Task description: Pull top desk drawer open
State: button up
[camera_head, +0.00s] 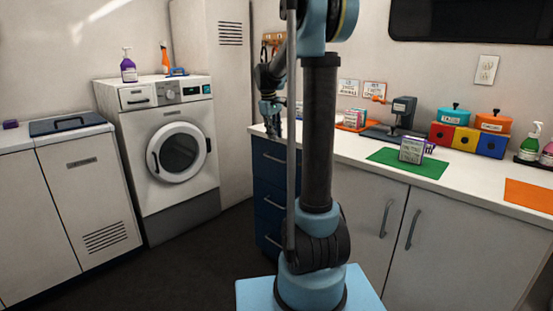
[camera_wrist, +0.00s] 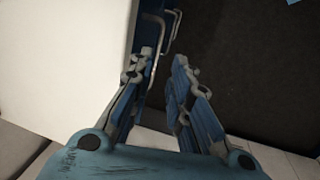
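The dark blue desk drawers stand under the left end of the white worktop. The top drawer (camera_head: 264,166) looks closed in the head view, and my arm hides part of the stack. My gripper (camera_head: 271,126) is at the worktop's left end, above the drawer fronts. In the wrist view my gripper (camera_wrist: 160,70) is open, with its two fingers apart and nothing held. A grey bar handle (camera_wrist: 153,35) on the blue front shows close to the left fingertip; contact cannot be told. A second handle (camera_wrist: 176,25) shows beyond it.
The worktop (camera_head: 465,190) carries a green mat (camera_head: 390,158), several colored boxes and bottles. Grey cupboards (camera_head: 445,250) stand right of my arm. A washing machine (camera_head: 170,195) stands to the left. Dark floor (camera_head: 195,250) in front of the drawers is clear.

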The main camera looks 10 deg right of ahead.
aim_at(278, 156)
jog(key=f, duration=0.4)
jog(key=w+d+f, duration=0.1)
jog(key=f, duration=0.3)
jog(key=d+f, duration=0.1)
jog(key=f, duration=0.2)
jog(key=shift+w+f, duration=0.15)
jog(key=shift+f, duration=0.25)
